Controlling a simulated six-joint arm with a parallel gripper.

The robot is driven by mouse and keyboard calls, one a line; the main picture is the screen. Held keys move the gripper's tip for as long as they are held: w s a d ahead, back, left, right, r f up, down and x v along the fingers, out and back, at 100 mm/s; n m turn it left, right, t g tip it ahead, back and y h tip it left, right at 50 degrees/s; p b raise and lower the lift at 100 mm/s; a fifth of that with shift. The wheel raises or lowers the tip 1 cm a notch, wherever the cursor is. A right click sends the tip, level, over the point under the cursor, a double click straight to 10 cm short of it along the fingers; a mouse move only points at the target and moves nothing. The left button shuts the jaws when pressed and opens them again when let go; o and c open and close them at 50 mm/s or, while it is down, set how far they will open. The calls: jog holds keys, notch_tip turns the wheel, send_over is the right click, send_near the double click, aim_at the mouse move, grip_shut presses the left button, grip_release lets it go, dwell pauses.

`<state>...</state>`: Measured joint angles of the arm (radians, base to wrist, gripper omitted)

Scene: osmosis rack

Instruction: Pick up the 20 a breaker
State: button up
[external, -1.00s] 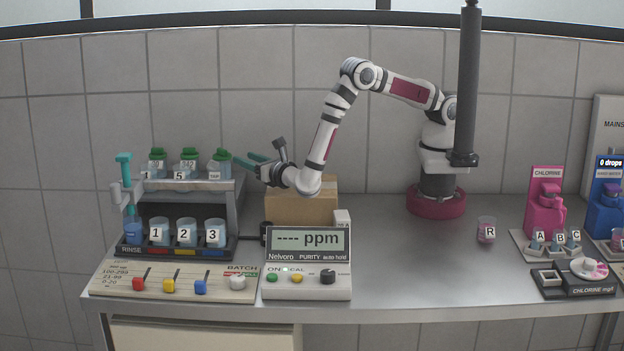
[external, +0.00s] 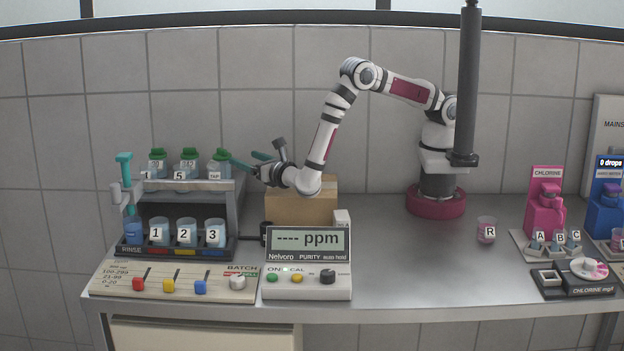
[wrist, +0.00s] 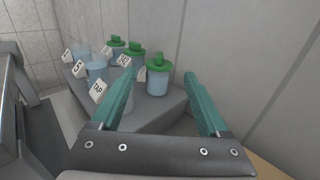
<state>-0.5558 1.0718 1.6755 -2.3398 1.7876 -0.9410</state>
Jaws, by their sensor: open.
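No label in view clearly reads "20 a", so I cannot tell which vessel it is. Three green-lidded vessels stand on the grey rack's upper shelf; the nearest (wrist: 157,82) is ahead of my gripper (wrist: 160,78) in the wrist view, between its fingers. In the external view this vessel (external: 221,161) is at the shelf's right end, partly behind a TAP label (external: 214,175). My gripper (external: 246,161) is open and empty, its teal fingers spread just right of that vessel.
Beakers 1 (external: 157,233), 2 (external: 186,233) and 3 (external: 214,233) stand on the lower shelf. A purity meter (external: 307,262) is in front, a cardboard box (external: 300,207) below my wrist. The wall is close behind the rack.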

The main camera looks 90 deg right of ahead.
jog(key=s+m+g, duration=0.1)
jog(key=s+g, duration=0.1)
jog(key=s+m+g, duration=0.1)
jog(key=s+g, duration=0.2)
jog(key=s+d+r+m+g+y, duration=0.1)
jog(key=s+m+g, duration=0.1)
jog(key=s, duration=0.1)
jog(key=shift+s+d, duration=0.1)
jog(key=s+g, duration=0.1)
jog(key=s+a+g+y, duration=0.1)
jog(key=s, duration=0.1)
jog(key=s+a+m+g+y, duration=0.1)
jog(key=shift+s+a+f, duration=0.2)
jog(key=shift+s, duration=0.1)
jog(key=s+a+m+g+y, duration=0.1)
jog(key=s+a+y, duration=0.2)
jog(key=s+a, duration=0.1)
jog(key=s+a+r+m+g+y, duration=0.25)
jog(key=s+a+y, duration=0.4)
jog(key=a, duration=0.45)
jog(key=shift+n+t, duration=0.35)
jog(key=f, duration=1.4)
jog(key=shift+s+d+f, duration=0.2)
jog(key=shift+s+f, duration=0.1)
jog(key=shift+f, duration=0.05)
grip_shut()
